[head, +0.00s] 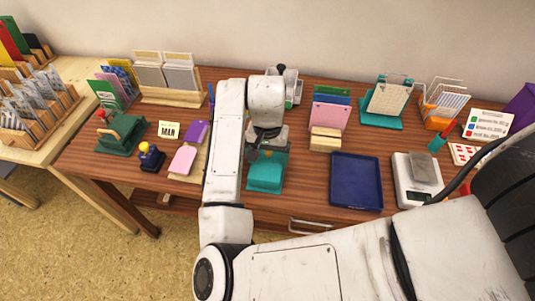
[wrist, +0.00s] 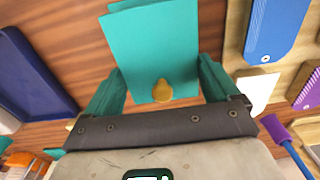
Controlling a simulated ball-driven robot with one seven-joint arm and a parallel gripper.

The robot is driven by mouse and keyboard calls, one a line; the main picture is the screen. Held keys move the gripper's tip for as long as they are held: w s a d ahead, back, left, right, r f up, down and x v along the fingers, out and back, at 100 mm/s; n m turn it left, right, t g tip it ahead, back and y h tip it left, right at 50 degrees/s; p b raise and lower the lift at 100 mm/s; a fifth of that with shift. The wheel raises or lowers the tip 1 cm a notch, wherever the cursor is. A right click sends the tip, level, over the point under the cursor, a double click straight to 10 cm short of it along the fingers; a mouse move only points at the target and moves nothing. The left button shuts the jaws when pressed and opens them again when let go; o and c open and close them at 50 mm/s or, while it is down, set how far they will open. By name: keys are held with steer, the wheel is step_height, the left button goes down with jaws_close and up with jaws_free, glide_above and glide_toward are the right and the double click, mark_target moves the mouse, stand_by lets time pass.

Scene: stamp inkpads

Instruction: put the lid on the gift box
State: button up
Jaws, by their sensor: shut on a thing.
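A teal box-shaped thing (head: 266,177) sits near the middle front of the table in the head view, below my gripper (head: 262,152). My gripper (wrist: 160,92) is shut on this teal piece, with one finger at each side. I cannot tell where lid and box part, or whether they touch. The arm hides part of the teal thing's left and back.
A dark blue tray (head: 357,199) lies to the right, a scale (head: 408,197) beyond it. Pink and purple tags (head: 184,159) lie left of my arm. A strip of bare wood separates the teal thing from the tray.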

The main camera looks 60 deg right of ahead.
stand_by(0.4)
steer(key=o, duration=0.8)
steer(key=shift+c, duration=0.2)
steer(key=shift+r+p, duration=3.3)
steer(key=shift+r, duration=0.2)
